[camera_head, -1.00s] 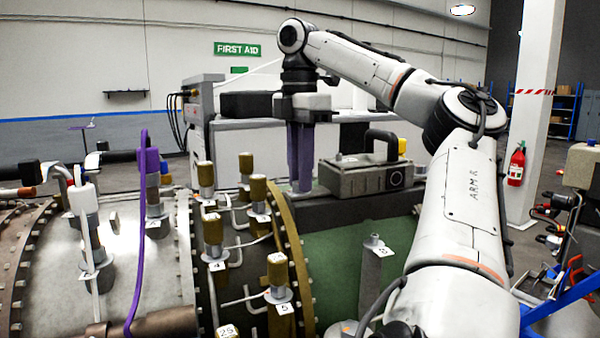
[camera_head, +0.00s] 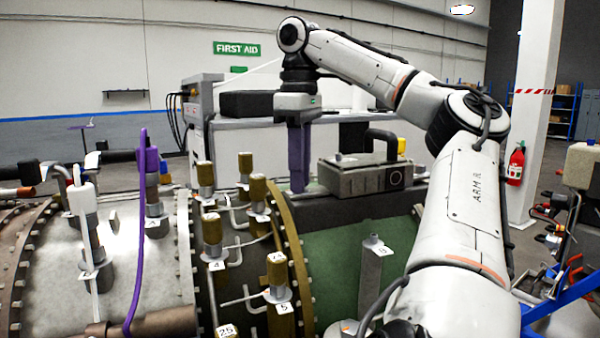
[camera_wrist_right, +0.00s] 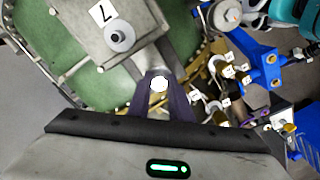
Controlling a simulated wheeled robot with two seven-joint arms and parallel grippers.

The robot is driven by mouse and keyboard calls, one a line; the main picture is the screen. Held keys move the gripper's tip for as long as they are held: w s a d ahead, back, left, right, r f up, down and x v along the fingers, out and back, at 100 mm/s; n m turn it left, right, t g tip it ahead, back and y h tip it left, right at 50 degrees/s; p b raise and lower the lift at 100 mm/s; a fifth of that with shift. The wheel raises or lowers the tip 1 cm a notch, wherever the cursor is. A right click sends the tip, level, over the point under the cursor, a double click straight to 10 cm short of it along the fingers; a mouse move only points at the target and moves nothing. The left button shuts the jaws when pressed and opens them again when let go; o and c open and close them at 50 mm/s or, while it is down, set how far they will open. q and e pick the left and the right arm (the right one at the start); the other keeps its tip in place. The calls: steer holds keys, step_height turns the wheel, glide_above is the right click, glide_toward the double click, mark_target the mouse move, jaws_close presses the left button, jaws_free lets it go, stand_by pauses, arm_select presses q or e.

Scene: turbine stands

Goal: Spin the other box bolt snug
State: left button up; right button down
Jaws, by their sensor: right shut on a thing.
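My right gripper (camera_head: 298,188) points straight down at the left end of a grey box (camera_head: 360,180) with a black handle, on the green casing. In the right wrist view, my purple fingertips (camera_wrist_right: 160,84) are closed around a pale round bolt head (camera_wrist_right: 159,84) beside a grey block (camera_wrist_right: 83,42). The bolt is hidden behind the fingers in the head view. How far it is seated cannot be told. My left gripper is not in view.
Several brass-topped fittings (camera_head: 213,230) stand on the casing left of my right gripper. A grey cylinder (camera_head: 370,275) stands in front of the box. A purple tube (camera_head: 138,240) rises further left. Blue stands (camera_head: 570,300) are at the right.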

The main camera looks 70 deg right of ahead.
steer(key=shift+m, duration=1.1)
steer(key=c, duration=1.6)
jaws_free()
steer(key=shift+r, duration=0.1)
steer(key=r, duration=1)
steer(key=shift+a+r, duration=0.1)
steer(key=shift+a, duration=0.1)
